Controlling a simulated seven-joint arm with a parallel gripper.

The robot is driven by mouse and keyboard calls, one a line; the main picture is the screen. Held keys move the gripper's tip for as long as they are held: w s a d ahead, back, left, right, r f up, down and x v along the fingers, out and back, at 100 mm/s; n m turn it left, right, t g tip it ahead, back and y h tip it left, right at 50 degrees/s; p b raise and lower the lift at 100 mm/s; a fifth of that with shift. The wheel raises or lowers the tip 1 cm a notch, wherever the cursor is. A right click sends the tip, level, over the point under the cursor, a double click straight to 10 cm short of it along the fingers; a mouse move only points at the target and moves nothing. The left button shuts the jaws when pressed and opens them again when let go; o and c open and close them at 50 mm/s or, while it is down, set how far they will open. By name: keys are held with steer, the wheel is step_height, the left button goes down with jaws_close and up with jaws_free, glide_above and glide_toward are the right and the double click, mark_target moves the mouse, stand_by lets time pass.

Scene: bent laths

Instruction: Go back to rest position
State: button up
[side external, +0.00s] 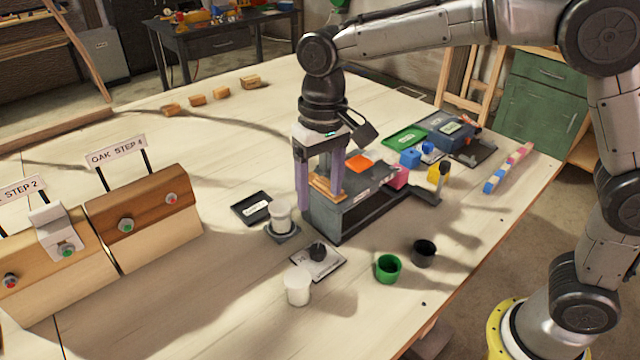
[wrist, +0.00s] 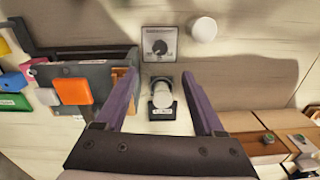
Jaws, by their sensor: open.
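My gripper (side external: 320,200) points down above the table, at the left end of the dark grey box (side external: 358,215). Its two purple fingers are apart with nothing gripped between them. In the side view the fingers overlap a light wooden piece (side external: 324,188) at the box's end; whether they touch it I cannot tell. In the wrist view my gripper (wrist: 160,76) is open. A white cylinder on a dark labelled base (wrist: 162,112) shows between the fingers, lower down.
A dial plate (side external: 318,262), white cup (side external: 298,286), green cup (side external: 388,267) and black cup (side external: 424,253) stand in front of the box. Coloured blocks and trays lie behind it. Wooden "OAK STEP" forms (side external: 145,220) stand at left.

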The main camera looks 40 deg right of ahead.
steer(key=shift+r, duration=0.25)
steer(key=shift+d, duration=0.1)
steer(key=s+d+r+m+t, duration=0.2)
steer(key=s+d+r+t, duration=0.2)
steer(key=s+d+r, duration=0.7)
steer(key=s+d+f+n+t, duration=0.1)
steer(key=s+d+f+n, duration=0.2)
steer(key=s+f, duration=0.5)
steer(key=s+d, duration=0.1)
steer(key=s, duration=0.2)
steer(key=shift+d+f+t, duration=0.3)
steer(key=shift+d+f, duration=0.1)
